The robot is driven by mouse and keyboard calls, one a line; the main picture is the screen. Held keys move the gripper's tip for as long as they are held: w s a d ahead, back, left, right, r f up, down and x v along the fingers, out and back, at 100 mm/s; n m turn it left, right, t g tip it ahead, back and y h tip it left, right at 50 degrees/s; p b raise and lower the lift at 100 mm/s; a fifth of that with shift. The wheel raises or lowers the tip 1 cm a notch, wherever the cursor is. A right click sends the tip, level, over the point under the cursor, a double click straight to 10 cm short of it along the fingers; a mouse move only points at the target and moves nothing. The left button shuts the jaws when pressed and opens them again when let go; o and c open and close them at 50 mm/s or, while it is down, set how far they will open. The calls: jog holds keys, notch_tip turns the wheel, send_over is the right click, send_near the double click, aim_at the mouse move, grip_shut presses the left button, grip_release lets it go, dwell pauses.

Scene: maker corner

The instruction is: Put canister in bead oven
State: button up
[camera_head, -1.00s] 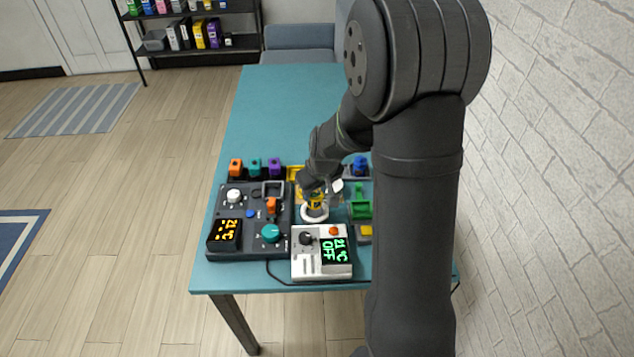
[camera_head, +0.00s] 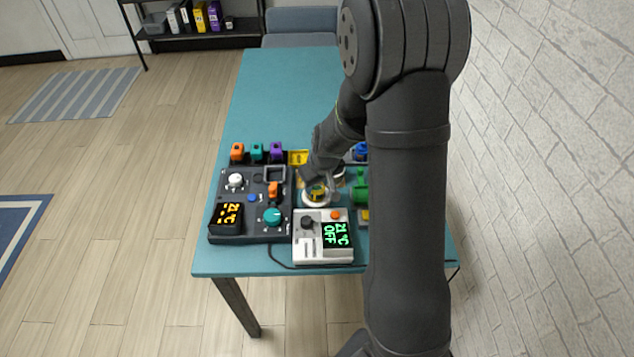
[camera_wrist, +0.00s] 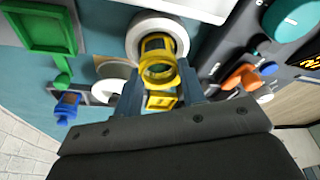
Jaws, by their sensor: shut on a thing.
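My gripper (camera_wrist: 160,85) is shut on a yellow canister (camera_wrist: 158,70) with a ring-like rim; the canister also shows small in the head view (camera_head: 317,190). The canister is right at a round white ring-shaped opening (camera_wrist: 158,28), which also shows in the head view (camera_head: 316,203) and seems to be the bead oven. I cannot tell whether the canister is inside the ring or just above it. A white control box (camera_head: 310,252) reading OFF and 21 °C stands in front of the ring.
A dark control panel (camera_head: 236,203) with knobs and an orange 21 °C display stands left of the ring. Green (camera_wrist: 38,28) and blue (camera_wrist: 68,105) holders lie on the other side. Small coloured blocks stand behind the panel. The far teal table (camera_head: 290,90) is clear.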

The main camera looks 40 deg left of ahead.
jog(key=shift+f, duration=0.45)
jog(key=o, duration=1.1)
jog(key=shift+r, duration=3.5)
notch_tip(320, 180, down, 7)
jog(key=shift+r, duration=0.15)
jog(key=shift+r, duration=0.15)
